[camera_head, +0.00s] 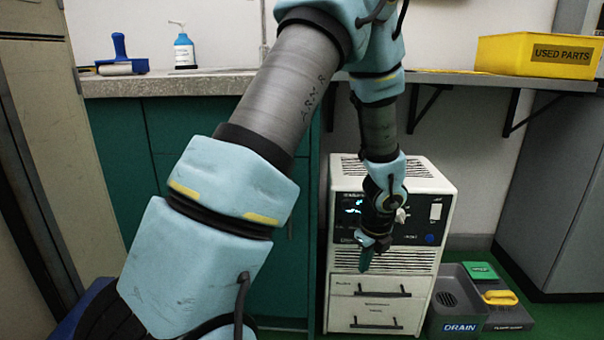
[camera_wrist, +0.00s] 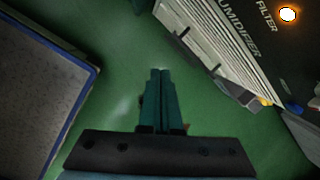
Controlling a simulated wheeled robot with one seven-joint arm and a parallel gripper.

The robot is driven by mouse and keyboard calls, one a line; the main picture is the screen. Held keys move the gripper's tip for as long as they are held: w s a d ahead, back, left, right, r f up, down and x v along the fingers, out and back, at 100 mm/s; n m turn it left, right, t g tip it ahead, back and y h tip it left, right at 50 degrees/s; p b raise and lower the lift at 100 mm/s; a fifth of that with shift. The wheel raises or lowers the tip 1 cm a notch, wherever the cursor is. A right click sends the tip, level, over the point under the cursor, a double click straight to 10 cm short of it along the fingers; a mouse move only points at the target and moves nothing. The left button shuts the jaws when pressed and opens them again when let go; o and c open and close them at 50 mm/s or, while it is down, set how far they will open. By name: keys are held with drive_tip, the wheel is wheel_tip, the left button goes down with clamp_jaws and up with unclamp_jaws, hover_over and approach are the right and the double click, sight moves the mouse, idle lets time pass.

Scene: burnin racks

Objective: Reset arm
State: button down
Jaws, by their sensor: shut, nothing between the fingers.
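My arm reaches up from the lower left of the head view, bends at the top and hangs down on the right. My gripper (camera_head: 366,257) points down in front of the white humidifier cabinet (camera_head: 391,258). In the wrist view my gripper (camera_wrist: 159,75) shows its two dark green fingers together, with nothing between them, above the green floor (camera_wrist: 110,95). The humidifier's front with its lettering is at the upper right of the wrist view. In the head view my arm hides part of its display panel.
A yellow USED PARTS bin (camera_head: 503,55) stands on the shelf at right. A soap bottle (camera_head: 184,50) and a blue-handled roller (camera_head: 120,58) stand on the counter (camera_head: 150,84) at left. A grey DRAIN bin (camera_head: 456,300) and a yellow-handled item (camera_head: 500,298) are right of the humidifier.

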drive_tip(key=s+a+r+n, duration=0.2)
drive_tip(key=a+r+n, duration=0.3)
drive_tip(key=a+n, duration=0.4)
drive_tip(key=s+a+r+n+g, duration=0.1)
drive_tip(key=s+a+r+n, duration=0.25)
drive_tip(key=a+n, duration=0.5)
drive_tip(key=s+a+r+n, duration=0.2)
drive_tip(key=a+r+n, duration=0.45)
drive_tip(key=n, duration=0.45)
wheel_tip(320, 180, up, 33)
drive_tip(key=p, duration=3.4)
drive_tip(key=shift+w+a+p, duration=0.2)
drive_tip(key=shift+w+p, duration=0.1)
drive_tip(key=shift+p, duration=0.1)
